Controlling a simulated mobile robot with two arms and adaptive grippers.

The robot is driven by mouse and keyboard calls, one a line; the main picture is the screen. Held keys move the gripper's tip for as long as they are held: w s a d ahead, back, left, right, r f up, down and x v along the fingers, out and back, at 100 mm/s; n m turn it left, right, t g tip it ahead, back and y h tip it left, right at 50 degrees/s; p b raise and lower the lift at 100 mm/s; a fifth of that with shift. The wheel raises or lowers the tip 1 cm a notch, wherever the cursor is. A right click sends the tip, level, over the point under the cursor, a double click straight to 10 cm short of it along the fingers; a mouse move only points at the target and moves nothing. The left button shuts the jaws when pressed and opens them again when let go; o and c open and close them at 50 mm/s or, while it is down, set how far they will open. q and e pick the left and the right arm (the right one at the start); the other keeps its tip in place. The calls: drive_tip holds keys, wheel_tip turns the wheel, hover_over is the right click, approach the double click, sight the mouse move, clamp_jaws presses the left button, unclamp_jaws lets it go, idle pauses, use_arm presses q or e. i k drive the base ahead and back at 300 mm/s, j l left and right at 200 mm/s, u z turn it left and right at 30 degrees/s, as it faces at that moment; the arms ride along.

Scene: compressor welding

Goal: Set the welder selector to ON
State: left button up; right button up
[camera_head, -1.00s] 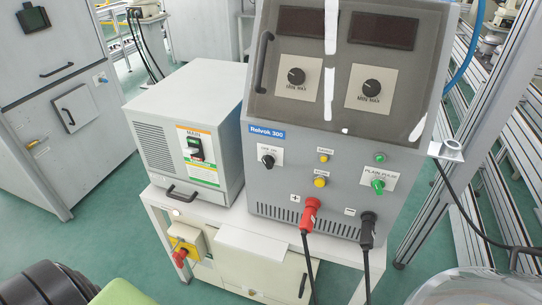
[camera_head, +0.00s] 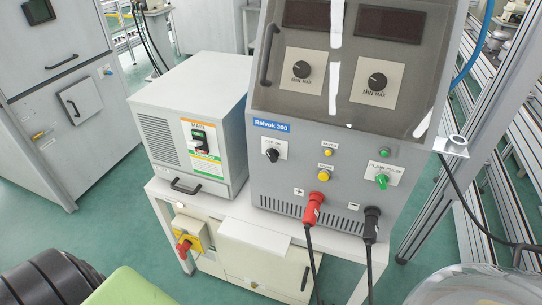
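The welder (camera_head: 340,150) is a grey cabinet marked "Relvok 300", standing on a white stand. Its selector (camera_head: 272,155) is a small black knob on a white label plate at the left of the front panel. The small label seems to read "OFF ON", but I cannot tell which way the knob points. Nothing covers or touches the selector. Neither of my grippers can be made out in the head view.
A smaller white box (camera_head: 182,145) with a main switch (camera_head: 201,138) stands left of the welder. A red-and-yellow rotary switch (camera_head: 187,244) is on the stand. Red (camera_head: 313,208) and black (camera_head: 371,225) plugs with cables hang in front. A metal post (camera_head: 470,130) stands right.

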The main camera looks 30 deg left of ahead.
sight(272, 154)
drive_tip(key=i+j+u, duration=0.15)
drive_tip(key=u, duration=0.35)
drive_tip(key=i+u, duration=0.2)
drive_tip(key=u, duration=0.3)
drive_tip(key=i+u, duration=0.2)
drive_tip(key=u, duration=0.25)
